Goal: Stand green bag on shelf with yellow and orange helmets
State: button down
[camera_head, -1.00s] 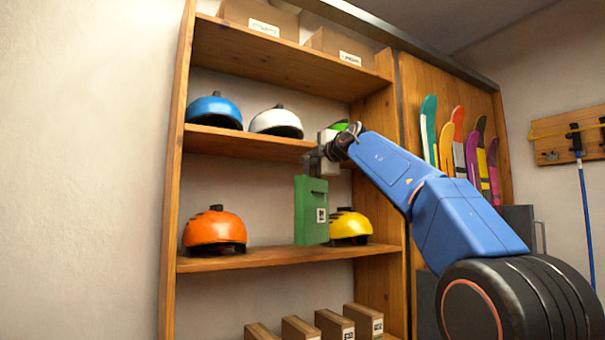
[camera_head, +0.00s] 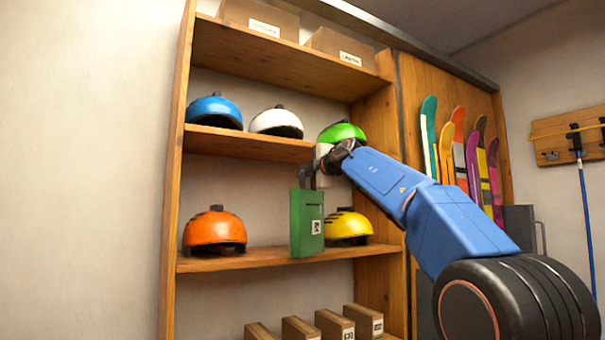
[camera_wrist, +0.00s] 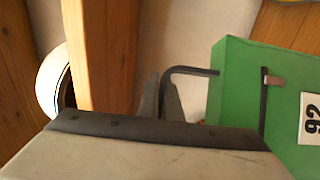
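The green bag (camera_head: 307,220) hangs upright by its dark handle from my gripper (camera_head: 308,174), which is shut on the handle. In the wrist view the green bag (camera_wrist: 245,90) lies right of my gripper (camera_wrist: 162,97), with the bent handle running to the fingers. In the head view the bag is between the orange helmet (camera_head: 214,230) and the yellow helmet (camera_head: 348,226), overlapping the yellow one's left edge. Its bottom appears in front of the lower shelf (camera_head: 265,258); I cannot tell whether it touches.
The shelf above (camera_head: 240,143) holds blue (camera_head: 214,111), white (camera_head: 276,121) and green (camera_head: 342,131) helmets. The white helmet also shows in the wrist view (camera_wrist: 50,85). Boxes (camera_head: 298,327) stand below. The lower shelf is clear between the orange helmet and the bag.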

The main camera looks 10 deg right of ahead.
jog(key=c, duration=2)
grip_release()
jog(key=shift+f, duration=0.1)
jog(key=v, duration=1.2)
